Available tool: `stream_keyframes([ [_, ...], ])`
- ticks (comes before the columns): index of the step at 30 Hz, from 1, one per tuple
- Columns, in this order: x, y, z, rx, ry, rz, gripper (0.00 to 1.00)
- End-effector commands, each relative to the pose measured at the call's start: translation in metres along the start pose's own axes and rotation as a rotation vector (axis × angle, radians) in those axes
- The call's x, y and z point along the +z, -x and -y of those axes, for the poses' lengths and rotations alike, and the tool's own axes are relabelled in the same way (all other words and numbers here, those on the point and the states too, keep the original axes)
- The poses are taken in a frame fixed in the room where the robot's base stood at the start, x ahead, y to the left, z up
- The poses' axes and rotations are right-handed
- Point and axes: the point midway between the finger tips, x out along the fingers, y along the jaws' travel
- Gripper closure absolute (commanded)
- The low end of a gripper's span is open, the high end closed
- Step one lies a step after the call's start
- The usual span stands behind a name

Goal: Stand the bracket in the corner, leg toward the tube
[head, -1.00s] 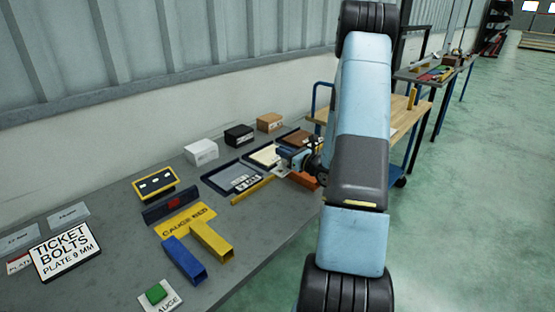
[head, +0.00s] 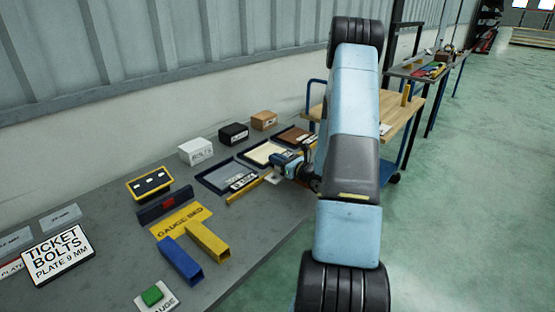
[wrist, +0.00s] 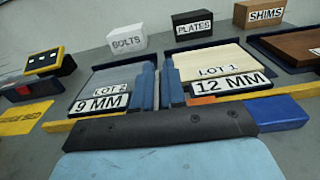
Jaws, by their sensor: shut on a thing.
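My gripper (wrist: 158,88) is shut, its two blue fingers close together over the front edge of the trays in the wrist view. In the head view my gripper (head: 284,166) is right of the gauge bed. A small pale piece (head: 272,179) shows at its tips; this looks like the bracket, mostly hidden, so its leg and tilt cannot be told. A yellow tube (head: 208,243) and a blue tube (head: 181,262) lie side by side at the yellow gauge bed plate (head: 178,219), apart from my gripper. A dark blue bar with a red patch (head: 164,205) stands behind the plate.
Labelled trays, lot 2 (wrist: 112,78) and lot 1 (wrist: 215,62), lie behind a yellow strip (wrist: 70,125). A blue block (wrist: 277,113) is at right. White (head: 195,151), black and brown boxes line the back. A green button (head: 152,295) is in front.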

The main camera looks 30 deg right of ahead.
Motion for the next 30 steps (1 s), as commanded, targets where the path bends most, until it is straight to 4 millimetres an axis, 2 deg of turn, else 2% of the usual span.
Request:
stream_keyframes([
  [12, -0.0075, 0.0007, 0.0015, -0.002, 0.000, 0.001, 1.00],
  [13, -0.0078, 0.0009, 0.0016, -0.002, 0.000, 0.000, 0.88],
  [21, -0.0077, 0.0018, 0.0029, -0.004, 0.000, 0.000, 0.64],
  [30, -0.0051, 0.0017, 0.0027, -0.004, 0.001, 0.001, 0.64],
])
